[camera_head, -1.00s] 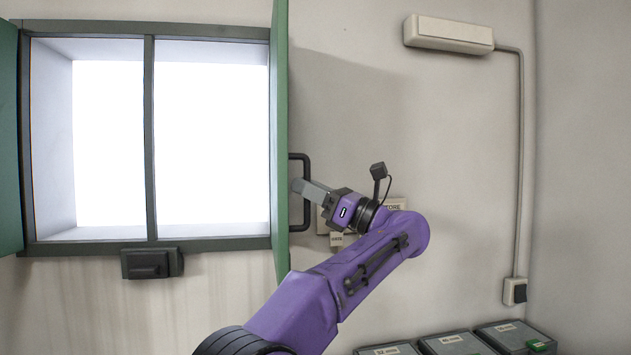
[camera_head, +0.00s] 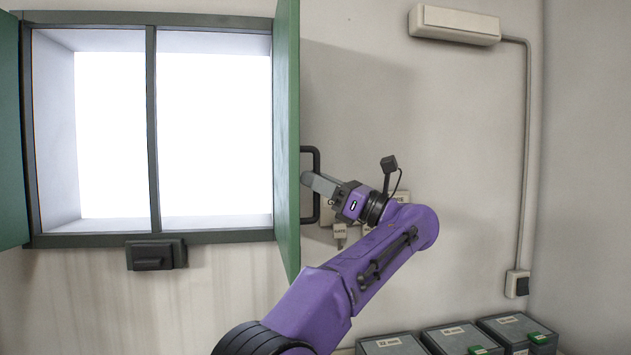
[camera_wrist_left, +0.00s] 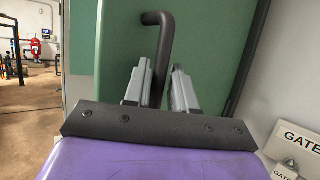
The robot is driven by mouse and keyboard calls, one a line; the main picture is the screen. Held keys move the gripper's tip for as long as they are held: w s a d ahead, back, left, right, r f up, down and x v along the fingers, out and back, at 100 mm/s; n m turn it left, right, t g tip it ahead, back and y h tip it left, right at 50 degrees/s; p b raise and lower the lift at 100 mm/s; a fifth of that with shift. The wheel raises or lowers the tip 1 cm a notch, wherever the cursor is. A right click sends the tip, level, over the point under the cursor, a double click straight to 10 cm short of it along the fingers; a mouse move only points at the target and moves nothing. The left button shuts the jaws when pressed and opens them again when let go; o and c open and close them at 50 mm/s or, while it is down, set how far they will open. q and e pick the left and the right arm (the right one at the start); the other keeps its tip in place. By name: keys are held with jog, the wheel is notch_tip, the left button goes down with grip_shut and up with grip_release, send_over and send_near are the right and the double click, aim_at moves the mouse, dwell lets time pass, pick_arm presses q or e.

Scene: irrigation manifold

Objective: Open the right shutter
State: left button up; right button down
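The right shutter (camera_head: 287,140) is a green panel at the right side of the window, swung out from the frame and seen at a steep angle. Its dark bar handle (camera_head: 316,188) is on the face turned to the right. My left gripper (camera_head: 312,181) is at this handle, on the purple arm. In the left wrist view the handle (camera_wrist_left: 163,45) runs down between the two grey fingers (camera_wrist_left: 160,88), closer to the left one. The fingers stand apart, with a gap visible beside the bar. My right gripper is not in view.
The window frame (camera_head: 152,130) is dark with a centre post. A green left shutter (camera_head: 12,140) stands open. A dark latch block (camera_head: 155,255) sits below the sill. Grey boxes (camera_head: 455,338) stand at lower right. A wall lamp (camera_head: 455,25) and conduit are at upper right.

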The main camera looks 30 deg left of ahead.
pick_arm(q)
jog(key=s+p+v, duration=0.1)
jog(key=p+v, duration=0.4)
jog(key=v, duration=0.4)
jog(key=shift+w+d+f, duration=0.25)
jog(key=shift+w+d, duration=0.15)
jog(key=shift+w, duration=0.05)
jog(key=shift+w, duration=0.15)
